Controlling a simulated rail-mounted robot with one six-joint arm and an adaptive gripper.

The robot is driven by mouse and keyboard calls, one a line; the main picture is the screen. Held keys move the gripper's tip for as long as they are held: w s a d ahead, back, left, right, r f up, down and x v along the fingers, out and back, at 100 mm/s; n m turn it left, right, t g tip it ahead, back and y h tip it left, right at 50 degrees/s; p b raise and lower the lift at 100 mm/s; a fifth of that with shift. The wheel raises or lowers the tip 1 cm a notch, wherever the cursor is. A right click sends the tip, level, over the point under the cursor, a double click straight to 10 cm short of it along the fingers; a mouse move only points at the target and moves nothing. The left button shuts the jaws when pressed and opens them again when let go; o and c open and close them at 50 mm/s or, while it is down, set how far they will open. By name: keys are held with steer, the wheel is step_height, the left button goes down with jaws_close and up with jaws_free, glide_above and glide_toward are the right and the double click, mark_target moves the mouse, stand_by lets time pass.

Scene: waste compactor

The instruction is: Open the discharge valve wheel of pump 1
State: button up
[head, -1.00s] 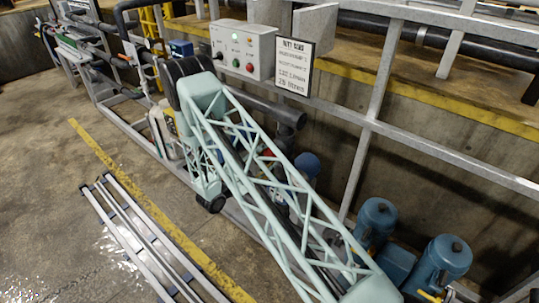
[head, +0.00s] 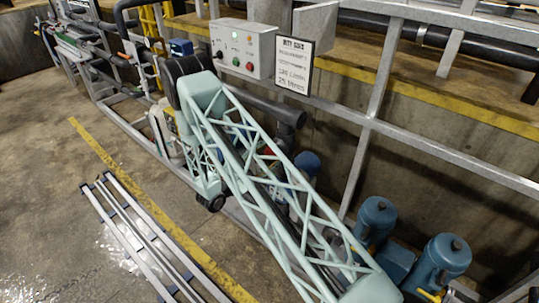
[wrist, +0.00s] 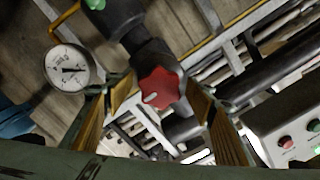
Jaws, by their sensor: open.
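A red lobed valve wheel (wrist: 158,88) with a pale pointer mark sits on a dark pipe fitting in the wrist view. My gripper (wrist: 160,97) is open, with one yellowish finger on each side of the wheel in the picture. Gaps show between both fingers and the wheel, and I cannot tell the depth between them. In the head view, my mint lattice arm hides my gripper and most of the pipework. A small red part (head: 267,153) shows through the lattice; I cannot tell whether it is this wheel.
A round white gauge (wrist: 68,68) is left of the wheel, and a green part (wrist: 95,4) is above. A control box (head: 243,48) with buttons and a sign (head: 295,67) hang on the grey railing. Blue motors (head: 440,262) stand at lower right. Metal rails (head: 140,235) lie on the floor.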

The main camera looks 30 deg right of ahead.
steer(key=shift+a, duration=0.1)
steer(key=v, duration=1.1)
steer(key=shift+s+a, duration=0.15)
steer(key=shift+a, duration=0.2)
stand_by(0.7)
steer(key=s+d+r+m+g+y+b, duration=0.25)
steer(key=s+r+m+g, duration=0.25)
steer(key=s+r+m, duration=0.55)
steer(key=s+d+r+m+g+y+b, duration=0.15)
steer(key=s+d+r+m+g, duration=0.25)
steer(key=s+r+m, duration=0.65)
steer(key=s+a+r+m+y+b, duration=0.2)
steer(key=s+a+r+m+y, duration=0.15)
steer(key=s+r+m, duration=0.6)
steer(key=s+a+r+m+t+y+b, duration=0.2)
steer(key=s+a+m+t+y, duration=0.1)
steer(key=s+a+m, duration=0.4)
steer(key=s+a+r+m+t+y+b, duration=0.2)
steer(key=s+a+m+y, duration=0.4)
steer(key=s+m, duration=0.6)
steer(key=shift+s+a+r+t+b, duration=0.2)
steer(key=shift+s+a+t+b, duration=0.3)
steer(key=shift+a, duration=0.45)
